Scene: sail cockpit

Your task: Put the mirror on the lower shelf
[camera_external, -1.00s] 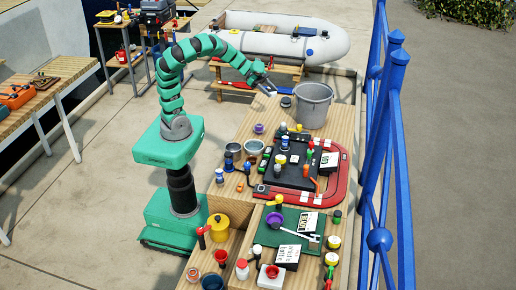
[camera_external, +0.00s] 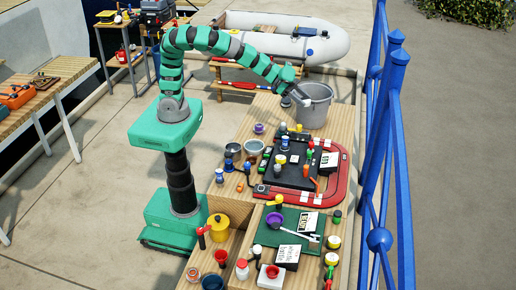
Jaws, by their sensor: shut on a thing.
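My gripper (camera_external: 300,99) is shut on a small pale grey thing at its fingertips, which I take for the mirror; it is too small here to make out clearly. The gripper points down and to the right, in front of the left side of the grey bucket (camera_external: 315,110), and whether they touch cannot be told. A wooden rack stands behind the bench below the dinghy, with an upper board and a lower shelf (camera_external: 258,89). A red thing lies on the rack's lower part, and my arm passes in front of its right end.
The long wooden bench (camera_external: 262,112) is crowded with jars, bottles, a black mat and a red ring-shaped frame (camera_external: 345,180). A yellow pot (camera_external: 218,226) stands at the near left. A blue railing (camera_external: 380,150) runs along the right. A grey dinghy (camera_external: 320,45) lies behind the rack.

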